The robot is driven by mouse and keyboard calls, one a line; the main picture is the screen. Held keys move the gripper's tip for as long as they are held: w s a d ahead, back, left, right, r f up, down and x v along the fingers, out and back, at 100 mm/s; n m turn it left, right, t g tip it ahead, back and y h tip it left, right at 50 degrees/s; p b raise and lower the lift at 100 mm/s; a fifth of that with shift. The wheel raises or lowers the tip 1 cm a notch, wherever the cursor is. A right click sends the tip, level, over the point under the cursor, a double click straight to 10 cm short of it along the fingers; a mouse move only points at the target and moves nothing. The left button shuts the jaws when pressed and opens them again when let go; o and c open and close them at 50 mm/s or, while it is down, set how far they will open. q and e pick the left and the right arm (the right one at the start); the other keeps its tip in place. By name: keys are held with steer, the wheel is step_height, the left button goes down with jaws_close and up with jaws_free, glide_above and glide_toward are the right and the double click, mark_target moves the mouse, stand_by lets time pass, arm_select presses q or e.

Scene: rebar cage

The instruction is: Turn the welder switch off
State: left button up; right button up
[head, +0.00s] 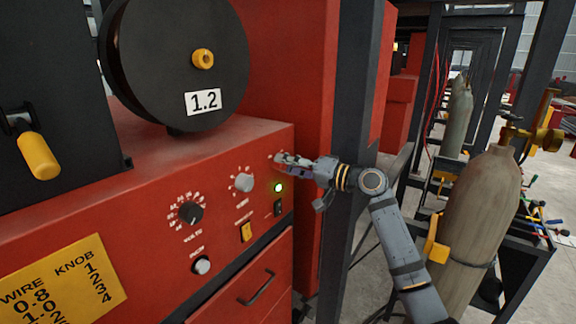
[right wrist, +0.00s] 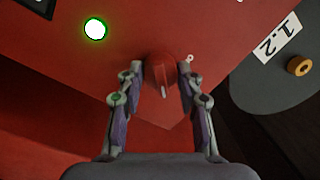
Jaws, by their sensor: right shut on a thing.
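The red welder (head: 150,190) fills the left of the head view. A red rotary switch knob with a pale pointer line (right wrist: 160,70) sits near a corner of its front panel in the right wrist view. My right gripper (head: 281,158) reaches in from the right and hides most of this knob in the head view. In the wrist view the fingers of the right gripper (right wrist: 161,75) are on both sides of the knob, shut on it. The green lamp (head: 278,188) below is lit; it also glows in the wrist view (right wrist: 95,29). My left gripper is not in view.
Other controls on the panel are a black dial (head: 190,213), a grey knob (head: 244,182) and a yellow switch (head: 246,232). A dark steel post (head: 352,120) stands close behind my right gripper. A gas cylinder (head: 480,205) stands at the right.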

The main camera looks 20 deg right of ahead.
steer(key=shift+f+n+b, duration=0.15)
steer(key=shift+n+b, duration=0.25)
steer(key=shift+b, duration=0.45)
steer(key=shift+c, duration=0.2)
steer(key=n+b, duration=0.3)
steer(key=shift+h+b, duration=0.3)
steer(key=shift+b, duration=0.05)
steer(key=n+b, duration=0.2)
steer(key=shift+n, duration=0.4)
steer(key=n+b, duration=0.3)
steer(key=n, duration=0.2)
steer(key=shift+r+h, duration=0.2)
steer(key=shift+h, duration=0.2)
steer(key=n+b, duration=0.1)
steer(key=n, duration=0.4)
steer(key=shift+r+h+b, duration=0.1)
steer(key=shift+h+b, duration=0.25)
steer(key=shift+h, duration=0.05)
steer(key=o, duration=1.2)
steer(key=shift+a, duration=0.1)
